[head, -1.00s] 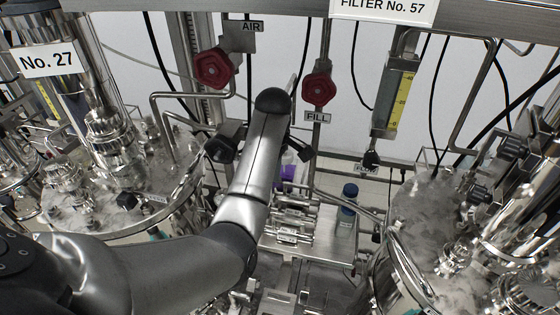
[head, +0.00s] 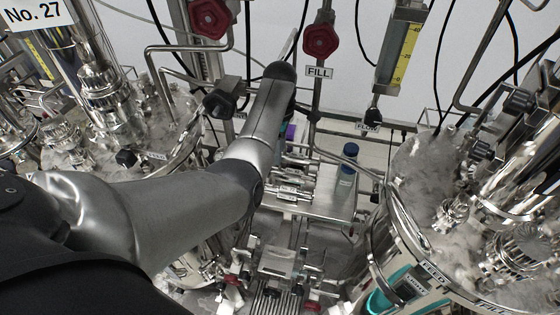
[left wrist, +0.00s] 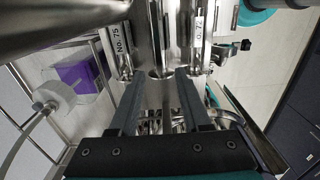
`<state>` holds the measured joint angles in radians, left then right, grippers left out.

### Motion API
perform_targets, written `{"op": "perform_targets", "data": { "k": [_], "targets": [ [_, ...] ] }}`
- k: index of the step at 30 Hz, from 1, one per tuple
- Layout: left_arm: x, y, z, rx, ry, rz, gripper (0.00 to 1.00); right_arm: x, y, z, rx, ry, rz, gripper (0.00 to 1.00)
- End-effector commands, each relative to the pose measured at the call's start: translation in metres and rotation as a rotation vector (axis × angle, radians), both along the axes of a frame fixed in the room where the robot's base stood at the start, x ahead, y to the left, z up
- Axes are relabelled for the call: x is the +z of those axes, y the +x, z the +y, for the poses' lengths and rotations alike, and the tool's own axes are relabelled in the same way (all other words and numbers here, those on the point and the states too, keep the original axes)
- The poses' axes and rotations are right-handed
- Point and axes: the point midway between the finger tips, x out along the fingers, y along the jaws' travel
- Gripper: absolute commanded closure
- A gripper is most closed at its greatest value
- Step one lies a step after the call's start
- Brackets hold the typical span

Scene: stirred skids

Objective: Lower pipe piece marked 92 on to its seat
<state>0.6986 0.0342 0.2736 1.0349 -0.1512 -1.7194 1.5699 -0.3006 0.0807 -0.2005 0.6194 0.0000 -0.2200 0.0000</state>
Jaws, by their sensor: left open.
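My left gripper shows in the left wrist view (left wrist: 159,82), with its two dark fingers apart and nothing clearly held between them. Shiny metal tubes stand just beyond the fingertips. A tag reading No. 75 (left wrist: 125,48) is left of the middle, and a second, partly cut tag that seems to end in 72 (left wrist: 198,27) is to the right. In the head view, several short metal pipe pieces (head: 290,192) with small labels lie on a steel shelf (head: 325,205). I cannot read 92 on any piece, and its seat cannot be told. My left arm hides its own gripper there. My right gripper is not in view.
A blue-capped bottle (head: 346,170) stands at the shelf's right. Large steel vessels crowd the left (head: 150,160) and right (head: 425,170). A red FILL valve (head: 320,40) and a flow gauge (head: 402,50) are behind. A purple box (left wrist: 78,77) is left in the wrist view.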

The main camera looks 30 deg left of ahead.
Motion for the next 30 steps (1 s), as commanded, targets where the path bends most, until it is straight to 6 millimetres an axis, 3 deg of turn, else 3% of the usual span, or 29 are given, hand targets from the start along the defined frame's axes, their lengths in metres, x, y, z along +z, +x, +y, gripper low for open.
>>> {"op": "perform_targets", "data": {
  "k": [3,9,22,30],
  "targets": [
    [-0.024,-0.001,0.000,0.000,-0.001,0.004,0.52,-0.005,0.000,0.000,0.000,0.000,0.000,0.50],
    [-0.046,0.000,0.000,-0.001,0.000,0.000,0.52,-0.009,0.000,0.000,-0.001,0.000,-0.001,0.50],
    [-0.052,0.000,0.000,0.000,0.000,-0.001,0.52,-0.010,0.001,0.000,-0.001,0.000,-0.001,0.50],
    [-0.052,0.000,0.000,0.000,0.000,-0.001,0.83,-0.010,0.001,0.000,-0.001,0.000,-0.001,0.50]
  ]
}}
